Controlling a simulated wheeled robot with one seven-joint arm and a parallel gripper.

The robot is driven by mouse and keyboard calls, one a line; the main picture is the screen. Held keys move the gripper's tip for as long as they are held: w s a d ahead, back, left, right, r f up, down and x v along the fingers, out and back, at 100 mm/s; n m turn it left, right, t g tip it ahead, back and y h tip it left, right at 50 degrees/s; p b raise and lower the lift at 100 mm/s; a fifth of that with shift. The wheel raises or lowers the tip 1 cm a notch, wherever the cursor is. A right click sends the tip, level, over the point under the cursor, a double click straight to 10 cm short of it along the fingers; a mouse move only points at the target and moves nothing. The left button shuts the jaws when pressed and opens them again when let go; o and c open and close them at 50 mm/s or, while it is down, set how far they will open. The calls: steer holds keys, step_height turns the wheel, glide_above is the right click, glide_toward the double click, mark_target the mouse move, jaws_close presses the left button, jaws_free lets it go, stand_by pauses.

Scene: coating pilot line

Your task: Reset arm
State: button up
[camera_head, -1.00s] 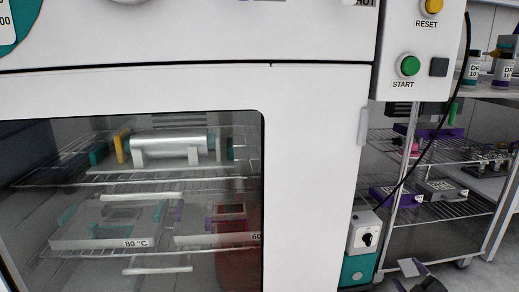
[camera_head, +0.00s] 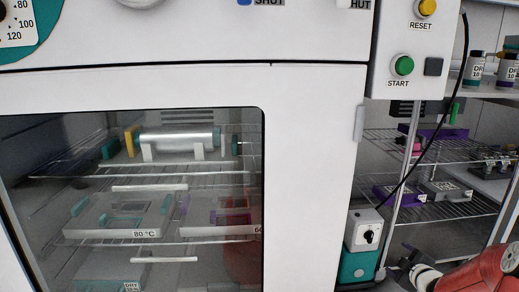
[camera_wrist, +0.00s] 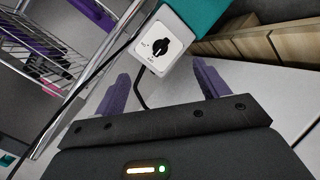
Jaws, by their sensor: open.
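My gripper (camera_wrist: 160,82) shows in the wrist view with its two purple fingers apart and nothing between them. Beyond the fingers is a white switch box with a black rotary knob (camera_wrist: 158,47), on a teal base. In the head view the same switch box (camera_head: 364,232) stands at the right of the oven's foot. My red and dark arm (camera_head: 475,275) enters at the lower right of the head view; the fingertips are not clearly visible there.
A white oven (camera_head: 310,170) with a closed glass door fills the left and middle. Its panel has a green START button (camera_head: 403,65) and a yellow RESET button (camera_head: 427,7). A wire shelf rack (camera_head: 440,210) stands at the right. A black cable (camera_head: 437,135) hangs in front of it.

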steer(key=s+a+r+m+g+h, duration=0.2)
steer(key=s+a+r+m, duration=0.1)
steer(key=s+a+r, duration=0.3)
steer(key=s+a+r+m+g+h, duration=0.1)
steer(key=s+a+r+m+g, duration=0.25)
steer(key=a+r, duration=0.5)
steer(key=s+a+r+m+g+y, duration=0.1)
steer(key=s+a+m, duration=0.1)
steer(key=s+a, duration=0.45)
steer(key=s+a+r+m+g+y+p, duration=0.1)
steer(key=s+a, duration=0.2)
steer(key=s, duration=0.6)
steer(key=s+a+m+g+y, duration=0.15)
steer(key=s+a, duration=0.25)
steer(key=s, duration=0.4)
step_height(320, 180, up, 13)
steer(key=t+p, duration=0.1)
steer(key=p, duration=1.1)
steer(key=shift+w+p, duration=0.3)
steer(key=shift+p, duration=0.05)
steer(key=shift+a+r, duration=0.1)
